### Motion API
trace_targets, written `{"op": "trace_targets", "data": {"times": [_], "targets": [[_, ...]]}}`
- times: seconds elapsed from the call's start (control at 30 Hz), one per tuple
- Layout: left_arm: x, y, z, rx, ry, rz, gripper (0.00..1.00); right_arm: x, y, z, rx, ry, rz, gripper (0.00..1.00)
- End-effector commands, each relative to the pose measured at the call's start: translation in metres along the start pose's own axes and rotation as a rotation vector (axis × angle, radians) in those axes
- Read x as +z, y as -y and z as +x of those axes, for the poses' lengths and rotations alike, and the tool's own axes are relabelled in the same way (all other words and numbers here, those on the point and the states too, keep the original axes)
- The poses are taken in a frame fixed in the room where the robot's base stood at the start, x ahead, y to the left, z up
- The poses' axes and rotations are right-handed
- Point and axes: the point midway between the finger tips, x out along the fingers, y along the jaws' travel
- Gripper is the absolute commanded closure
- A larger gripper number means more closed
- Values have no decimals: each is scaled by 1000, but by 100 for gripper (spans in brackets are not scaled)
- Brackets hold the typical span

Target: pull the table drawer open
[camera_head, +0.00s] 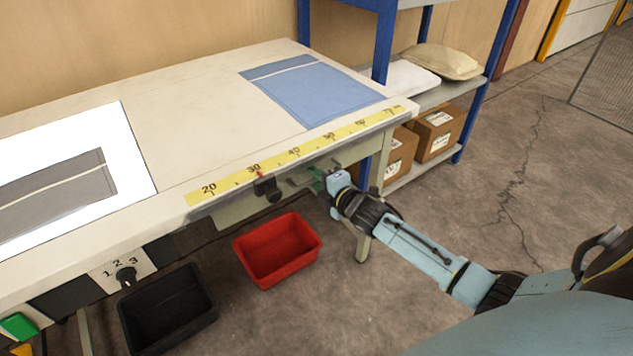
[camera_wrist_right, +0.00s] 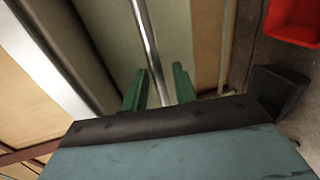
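The table drawer's pale front panel (camera_head: 236,211) sits under the front edge of the work table (camera_head: 190,110); it looks closed, though my arm and the table edge hide part of it. My right gripper (camera_head: 318,180) is at the drawer, below the ruler strip. In the right wrist view its two green fingers (camera_wrist_right: 159,88) are apart, with a shiny metal handle bar (camera_wrist_right: 148,45) running between them. Gaps show between the bar and the fingers. My left gripper is not in view.
A red bin (camera_head: 277,250) and a black bin (camera_head: 168,308) stand on the floor under the table front. A dark knob (camera_head: 268,189) sticks out left of my right gripper. A blue-post shelf with boxes (camera_head: 437,132) stands behind. Floor at right is clear.

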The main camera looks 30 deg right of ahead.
Motion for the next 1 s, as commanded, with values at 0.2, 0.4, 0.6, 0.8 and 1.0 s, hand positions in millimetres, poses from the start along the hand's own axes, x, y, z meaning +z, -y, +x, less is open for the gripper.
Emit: {"op": "trace_targets", "data": {"times": [0.2, 0.4, 0.6, 0.8, 1.0], "targets": [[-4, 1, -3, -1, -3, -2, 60, -1, 0, 5, 0, -1, 1, 72], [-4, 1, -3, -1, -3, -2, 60, 0, 0, 5, 0, -1, 1, 76], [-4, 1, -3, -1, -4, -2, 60, 0, 0, 4, 0, -1, 1, 100], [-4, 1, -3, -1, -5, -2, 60, 0, 0, 4, 0, 0, 1, 100], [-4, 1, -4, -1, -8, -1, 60, -2, 0, 3, -1, -4, 0, 100]]}}
